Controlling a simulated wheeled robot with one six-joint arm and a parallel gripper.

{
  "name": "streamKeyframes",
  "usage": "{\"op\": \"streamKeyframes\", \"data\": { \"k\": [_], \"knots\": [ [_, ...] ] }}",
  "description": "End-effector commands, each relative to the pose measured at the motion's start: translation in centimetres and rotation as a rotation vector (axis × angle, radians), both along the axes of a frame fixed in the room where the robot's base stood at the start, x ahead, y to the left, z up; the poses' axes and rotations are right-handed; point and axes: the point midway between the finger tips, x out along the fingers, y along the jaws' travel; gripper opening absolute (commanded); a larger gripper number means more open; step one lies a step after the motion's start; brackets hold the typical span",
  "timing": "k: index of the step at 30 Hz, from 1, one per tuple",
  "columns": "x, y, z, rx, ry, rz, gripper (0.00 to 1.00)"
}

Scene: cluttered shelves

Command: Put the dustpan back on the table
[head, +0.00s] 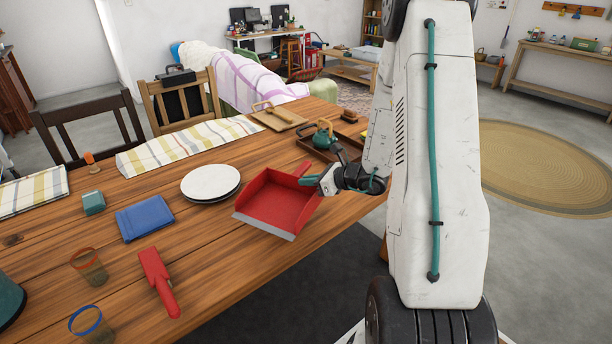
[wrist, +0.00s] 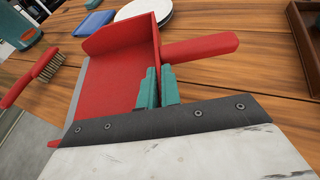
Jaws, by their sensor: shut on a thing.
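The red dustpan (head: 275,203) with a grey front lip appears over the near part of the wooden table (head: 215,262), close to its edge. I cannot tell whether it touches the table top. My gripper (head: 312,181) has its green fingers shut on the dustpan at its back, near the handle. In the wrist view, my gripper's fingers (wrist: 156,88) close on the dustpan's rear edge beside the red handle (wrist: 200,47), and the pan (wrist: 112,75) spreads to the left. Part of the pan's back is hidden behind the fingers.
White plates (head: 210,182) lie just behind the dustpan and a blue folded item (head: 144,219) lies left. A wooden tray (head: 312,150) with a teal watering can (head: 322,136) is behind my gripper.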

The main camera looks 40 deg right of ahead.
Motion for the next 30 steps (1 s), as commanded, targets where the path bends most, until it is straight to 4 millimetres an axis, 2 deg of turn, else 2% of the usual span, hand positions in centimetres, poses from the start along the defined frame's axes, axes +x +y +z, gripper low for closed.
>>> {"op": "streamKeyframes", "data": {
  "k": [7,15,30],
  "knots": [
    [0.0,0.1,-3.0,0.003,0.001,0.000,0.00],
    [0.0,-0.1,-5.1,0.001,0.000,-0.003,0.00],
    [0.0,-0.2,-5.5,0.000,-0.001,-0.003,0.00]
  ]
}}
